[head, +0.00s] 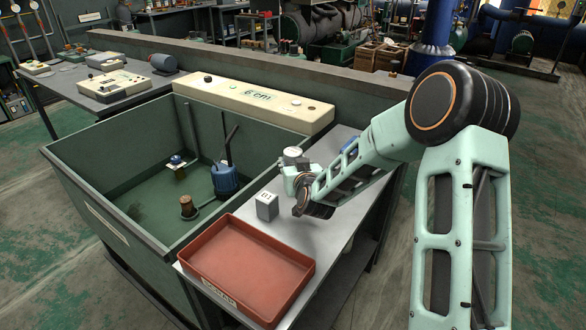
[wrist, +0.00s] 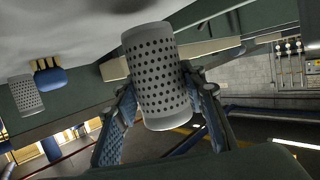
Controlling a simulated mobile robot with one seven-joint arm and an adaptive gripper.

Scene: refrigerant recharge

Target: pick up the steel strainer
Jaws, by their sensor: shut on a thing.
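The steel strainer (wrist: 160,75) is a grey perforated cylinder with plain bands at both ends. In the wrist view it sits between the two blue padded fingers of my gripper (wrist: 165,95), which is shut on it. It is tilted slightly in the picture. A second, similar perforated cylinder (wrist: 26,95) shows at the left of the wrist view, apart from my gripper. In the head view my gripper (head: 301,183) is over the grey bench top, and its fingers are mostly hidden by my arm. A pale round-topped cylinder (head: 292,153) shows just behind it; I cannot tell which strainer it is.
A red tray (head: 250,265) lies empty at the bench's front. A grey numbered block (head: 267,206) stands between tray and gripper. A blue piece with brass prongs (wrist: 48,76) is near the second cylinder. The deep green tank (head: 130,205) borders the bench on the left.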

